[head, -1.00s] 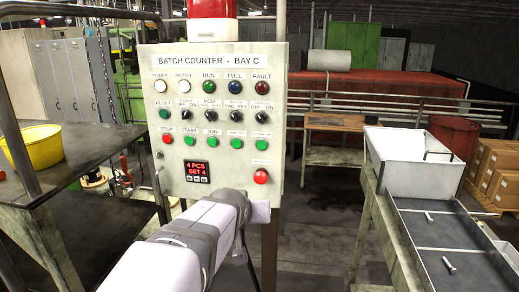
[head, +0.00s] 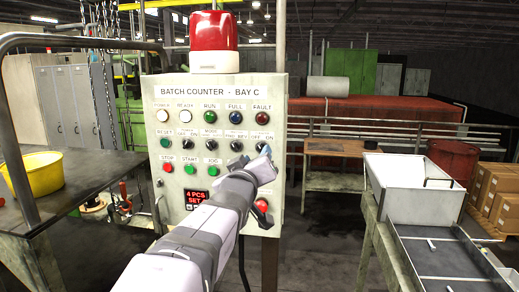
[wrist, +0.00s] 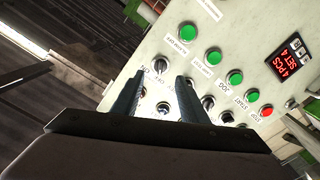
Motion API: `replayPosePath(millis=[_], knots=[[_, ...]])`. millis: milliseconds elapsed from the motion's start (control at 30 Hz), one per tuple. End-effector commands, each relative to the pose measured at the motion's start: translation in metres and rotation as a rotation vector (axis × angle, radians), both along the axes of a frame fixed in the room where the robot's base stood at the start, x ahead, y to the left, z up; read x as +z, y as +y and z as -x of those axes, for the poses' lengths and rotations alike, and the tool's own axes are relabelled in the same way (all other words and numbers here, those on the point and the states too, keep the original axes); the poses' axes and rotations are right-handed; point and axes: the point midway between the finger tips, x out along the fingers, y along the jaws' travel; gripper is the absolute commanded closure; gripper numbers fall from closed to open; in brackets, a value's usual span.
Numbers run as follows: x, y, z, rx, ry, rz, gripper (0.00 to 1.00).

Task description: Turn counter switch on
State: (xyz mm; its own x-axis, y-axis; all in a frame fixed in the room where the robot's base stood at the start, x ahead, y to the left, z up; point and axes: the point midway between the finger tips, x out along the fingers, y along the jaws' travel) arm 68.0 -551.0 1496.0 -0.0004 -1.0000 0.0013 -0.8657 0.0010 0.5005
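The batch counter panel (head: 275,105) is an upright pale box with a row of black rotary switches. The rightmost switch, labelled OFF ON, is the likely counter switch; its top label is too small to read surely. In the wrist view this black and silver knob (wrist: 161,66) lies between and just past the tips of my gripper (wrist: 160,75). The fingers are apart, one on each side. I cannot tell whether they touch the knob, or its exact setting.
Other rotary switches (head: 211,143) sit close by on the left. Lamps (head: 262,117) are above, and green push buttons (head: 212,171) and a red button (head: 262,205) are below. The display (head: 196,199) reads 4 PCS SET 4. A red beacon (head: 214,30) tops the box.

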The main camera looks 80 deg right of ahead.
Motion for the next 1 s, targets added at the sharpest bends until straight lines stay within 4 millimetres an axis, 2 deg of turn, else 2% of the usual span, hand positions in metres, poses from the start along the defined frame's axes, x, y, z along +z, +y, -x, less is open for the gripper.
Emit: replayPosePath(millis=[400, 600, 900, 933, 1000], knots=[[0.002, -0.047, 0.0, 0.0, 0.0, -0.002, 0.6], [0.001, -0.056, 0.0, 0.0, -0.001, -0.001, 0.6], [0.0, -0.058, 0.0, 0.0, -0.001, 0.0, 0.6], [0.0, -0.058, 0.0, 0.0, -0.001, 0.0, 0.63], [0.0, -0.058, 0.0, 0.0, -0.001, 0.0, 0.79]])
